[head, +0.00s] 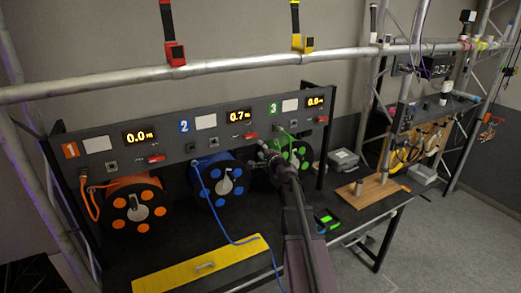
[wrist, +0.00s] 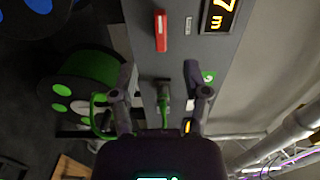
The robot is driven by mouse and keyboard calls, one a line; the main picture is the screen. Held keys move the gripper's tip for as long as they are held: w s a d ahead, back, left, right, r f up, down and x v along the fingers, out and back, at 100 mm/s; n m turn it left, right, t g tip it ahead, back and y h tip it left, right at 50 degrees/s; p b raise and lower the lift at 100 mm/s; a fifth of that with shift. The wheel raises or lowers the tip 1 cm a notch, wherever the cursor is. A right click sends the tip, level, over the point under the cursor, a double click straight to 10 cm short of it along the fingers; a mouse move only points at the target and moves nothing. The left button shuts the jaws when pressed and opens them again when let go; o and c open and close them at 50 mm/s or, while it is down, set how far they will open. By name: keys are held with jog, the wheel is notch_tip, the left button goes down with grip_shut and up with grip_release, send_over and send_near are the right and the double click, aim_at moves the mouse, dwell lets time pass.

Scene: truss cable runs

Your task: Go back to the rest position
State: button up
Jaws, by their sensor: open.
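My gripper (head: 268,152) is in front of the panel's third station, by the green reel (head: 299,154). In the wrist view my gripper (wrist: 160,80) is open, with its two fingers apart. A green plug (wrist: 163,96) on the panel shows between the fingers, apart from both in the picture; its depth from them is unclear. My arm hides part of the green reel in the head view. It also shows at the left of the wrist view (wrist: 85,72).
An orange reel (head: 134,203) and a blue reel (head: 218,187) stand along the panel (head: 215,144). A blue cable (head: 222,230) runs over the dark bench to its front. A yellow drawer front (head: 172,272) is at the near edge. A truss tube (head: 230,63) crosses above.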

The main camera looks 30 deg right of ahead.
dwell(0.3)
jog(key=s+a+f+n+g+y+b, duration=0.1)
jog(key=s+a+f+n+g+y, duration=0.15)
jog(key=a+f+n, duration=0.35)
jog(key=s+a+f+n+g+y+b, duration=0.1)
jog(key=s+a+f+g+y+b, duration=0.15)
jog(key=a, duration=0.55)
jog(key=s+a+f+n+g+y+b, duration=0.1)
jog(key=s+a+f+n+g, duration=0.3)
jog(key=a, duration=0.3)
jog(key=s+a+f+n+g+h+b, duration=0.2)
jog(key=s+f+n+g+h, duration=0.1)
jog(key=s+f, duration=0.4)
jog(key=s+a+f+n+g+h+b, duration=0.2)
jog(key=s+f+g, duration=0.4)
jog(key=s, duration=0.7)
notch_tip(320, 180, down, 2)
jog(key=shift+s+a+f+n+h, duration=0.1)
jog(key=shift+s+a+n+h, duration=0.1)
jog(key=shift+a+n+h, duration=0.5)
